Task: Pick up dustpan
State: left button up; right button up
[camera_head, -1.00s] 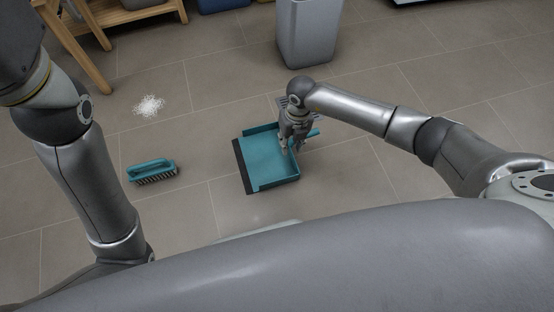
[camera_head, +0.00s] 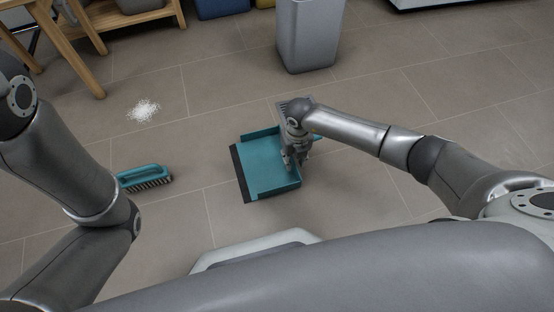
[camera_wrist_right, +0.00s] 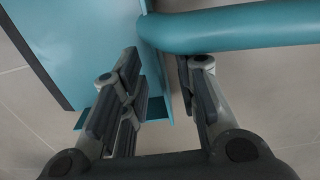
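The teal dustpan (camera_head: 265,168) lies on the tiled floor, with its dark lip to the left. My right gripper (camera_head: 293,163) points down at the dustpan's right side, where its handle joins and is mostly hidden by the gripper. In the right wrist view, the thick teal handle (camera_wrist_right: 240,28) runs from the pan to the upper right. The right gripper's fingers (camera_wrist_right: 165,88) are apart, with a teal edge of the dustpan between them. A clear grip does not show. My left arm is at the left edge; its gripper is out of view.
A teal brush (camera_head: 146,178) lies left of the dustpan, close to my left arm in the picture. A white pile of bits (camera_head: 143,110) is on the floor beyond it. A grey bin (camera_head: 309,35) stands behind the dustpan, and a wooden rack (camera_head: 120,17) is at upper left.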

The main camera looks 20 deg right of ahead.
notch_tip(320, 180, down, 3)
jog(key=shift+r+b, duration=0.2)
jog(key=shift+b, duration=0.3)
jog(key=shift+r, duration=0.1)
jog(key=shift+c, duration=0.2)
grip_shut()
